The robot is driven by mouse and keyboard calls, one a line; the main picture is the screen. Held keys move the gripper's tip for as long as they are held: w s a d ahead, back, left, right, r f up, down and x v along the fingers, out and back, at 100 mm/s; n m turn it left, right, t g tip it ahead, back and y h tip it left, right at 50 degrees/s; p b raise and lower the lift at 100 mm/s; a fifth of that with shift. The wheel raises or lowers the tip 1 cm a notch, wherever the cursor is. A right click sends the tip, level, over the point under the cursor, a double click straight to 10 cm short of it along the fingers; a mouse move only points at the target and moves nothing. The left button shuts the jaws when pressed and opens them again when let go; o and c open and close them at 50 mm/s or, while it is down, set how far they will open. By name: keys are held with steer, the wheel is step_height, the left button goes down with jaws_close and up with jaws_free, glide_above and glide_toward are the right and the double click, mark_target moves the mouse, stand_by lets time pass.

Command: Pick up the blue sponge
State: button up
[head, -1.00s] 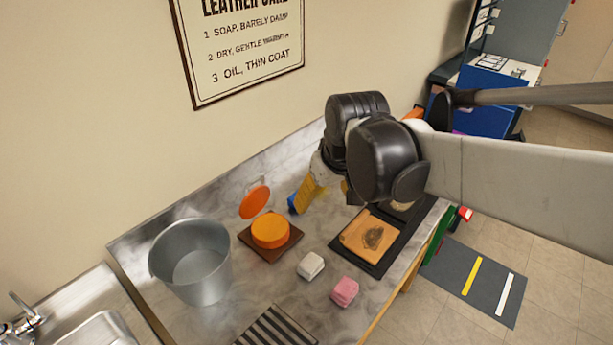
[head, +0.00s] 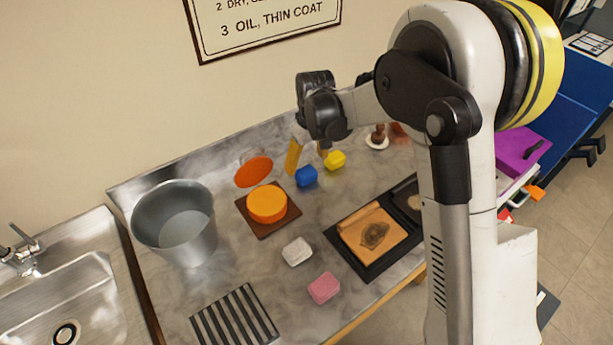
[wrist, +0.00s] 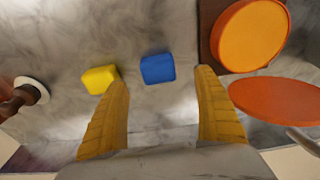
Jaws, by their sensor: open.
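The blue sponge (head: 306,176) lies on the grey worktop, between the orange tin and the yellow sponge (head: 335,160). In the wrist view the blue sponge (wrist: 157,68) lies beyond and between my two yellow fingers, with the yellow sponge (wrist: 100,79) by the left fingertip. My gripper (wrist: 166,80) is open and empty. In the head view my gripper (head: 308,155) is above the back of the worktop, its yellow fingers pointing down behind the blue sponge. Whether a finger touches the worktop cannot be told.
The round orange tin (head: 267,204) sits on a brown board, its orange lid (head: 254,171) standing open behind. A metal bucket (head: 175,222), a white sponge (head: 297,251), a pink sponge (head: 324,287) and a black tray (head: 371,265) share the worktop (head: 230,265). A brown-handled tool (head: 378,139) stands at the back right.

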mark_target(306, 171)
steer(key=f, duration=0.2)
steer(key=f+b, duration=0.1)
steer(key=f, duration=0.1)
steer(key=w+f+b, duration=0.1)
steer(key=f, duration=0.1)
steer(key=shift+a, duration=0.15)
steer(key=shift+r, duration=0.15)
steer(key=c, duration=1.2)
